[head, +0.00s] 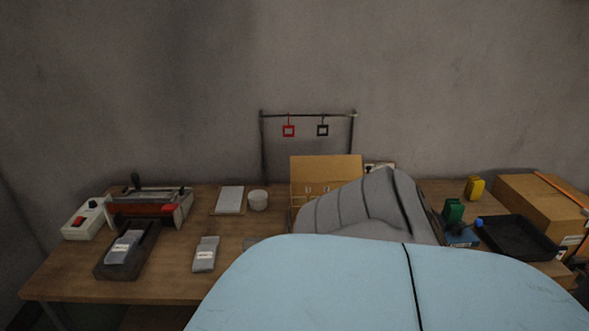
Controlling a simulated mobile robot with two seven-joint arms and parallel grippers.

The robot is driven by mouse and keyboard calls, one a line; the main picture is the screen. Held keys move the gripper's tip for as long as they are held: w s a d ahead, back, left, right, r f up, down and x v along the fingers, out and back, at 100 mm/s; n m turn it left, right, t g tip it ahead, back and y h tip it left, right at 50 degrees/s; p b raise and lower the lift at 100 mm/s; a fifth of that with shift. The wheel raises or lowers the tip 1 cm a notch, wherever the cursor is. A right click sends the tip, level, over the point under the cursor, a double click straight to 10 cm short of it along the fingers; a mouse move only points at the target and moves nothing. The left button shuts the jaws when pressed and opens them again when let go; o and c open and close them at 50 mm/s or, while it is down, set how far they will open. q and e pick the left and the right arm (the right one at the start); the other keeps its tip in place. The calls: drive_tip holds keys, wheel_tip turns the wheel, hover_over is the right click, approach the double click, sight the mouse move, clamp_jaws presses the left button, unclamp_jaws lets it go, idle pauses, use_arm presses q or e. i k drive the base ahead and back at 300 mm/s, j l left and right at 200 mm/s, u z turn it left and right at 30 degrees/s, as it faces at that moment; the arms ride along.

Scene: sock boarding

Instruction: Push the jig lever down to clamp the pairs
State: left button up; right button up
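No gripper of mine is in view. At the left of the table stands a grey bench device (150,205) with a red bar and an upright black-knobbed lever (135,180). A small blue fixture (461,237) with a blue knob stands at the right, partly hidden. I cannot tell for sure which of these is the jig. A grey banded sock pair (124,245) lies in a black tray (104,269) at the front left. Another grey banded pair (206,255) lies flat on the table to its right. No clamped pair can be made out.
Large pale blue and grey shapes close to the camera hide the middle front of the wooden table (165,277). A switch box (86,220), white pad (230,199), white cup (258,200), open carton (326,172), black tray (517,242) and cardboard box (540,205) stand around.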

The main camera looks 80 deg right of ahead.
sight(477, 223)
drive_tip(key=z, duration=3.15)
drive_tip(key=i+l, duration=0.1)
drive_tip(key=l, duration=0.2)
drive_tip(key=i+l, duration=0.1)
drive_tip(key=l, duration=0.25)
drive_tip(key=i+l, duration=0.1)
drive_tip(key=l, duration=0.2)
drive_tip(key=i+l, duration=0.45)
drive_tip(key=i+l+u, duration=0.1)
drive_tip(key=i+l, duration=0.3)
drive_tip(key=i, duration=0.25)
